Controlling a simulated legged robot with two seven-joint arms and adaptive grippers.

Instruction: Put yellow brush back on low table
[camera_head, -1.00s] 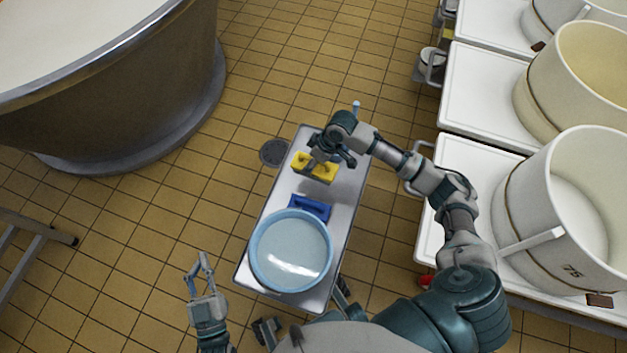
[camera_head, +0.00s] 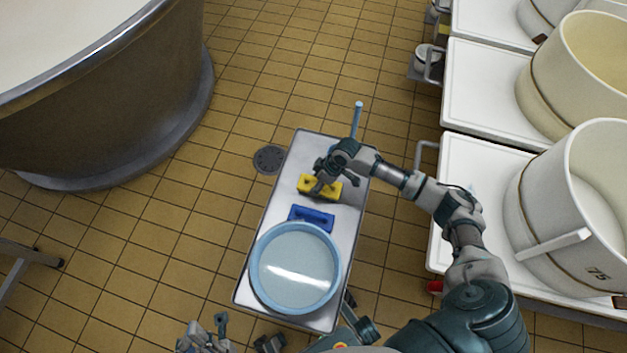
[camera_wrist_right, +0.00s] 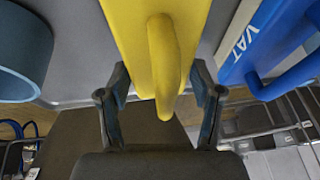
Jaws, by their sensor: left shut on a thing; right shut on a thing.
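The yellow brush (camera_head: 332,190) is at the far half of the low metal table (camera_head: 266,232). My right gripper (camera_head: 325,176) is shut on its handle, which shows between the fingers in the right wrist view (camera_wrist_right: 163,60). I cannot tell whether the brush touches the tabletop. My left gripper (camera_head: 206,330) is low at the bottom edge, left of the table, partly cut off. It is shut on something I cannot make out.
A blue brush (camera_head: 311,217) lies nearer on the table, before a round blue-rimmed basin (camera_head: 295,270). A blue stick (camera_head: 357,120) stands up at the far end. White-topped tables with vats (camera_head: 560,215) stand right.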

